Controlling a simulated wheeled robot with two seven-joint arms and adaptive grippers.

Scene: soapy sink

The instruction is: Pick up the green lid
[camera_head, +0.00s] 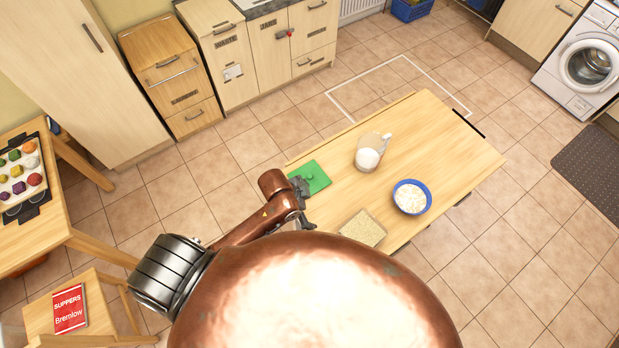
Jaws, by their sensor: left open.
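The green lid (314,177) is a flat square with a small knob. It lies at the left end of the wooden table (440,130). My left gripper (304,204) is open, with its dark fingers beside the lid's lower left edge in the picture. Nothing shows between its fingers. I cannot tell whether a finger touches the lid or how high the gripper is above the table. My right gripper is not in view.
On the table are a glass jug (368,154) with white contents, a blue bowl (411,197) of white food, and a beige square item (362,228). My copper body hides the bottom middle. A side table (40,240) stands at left.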

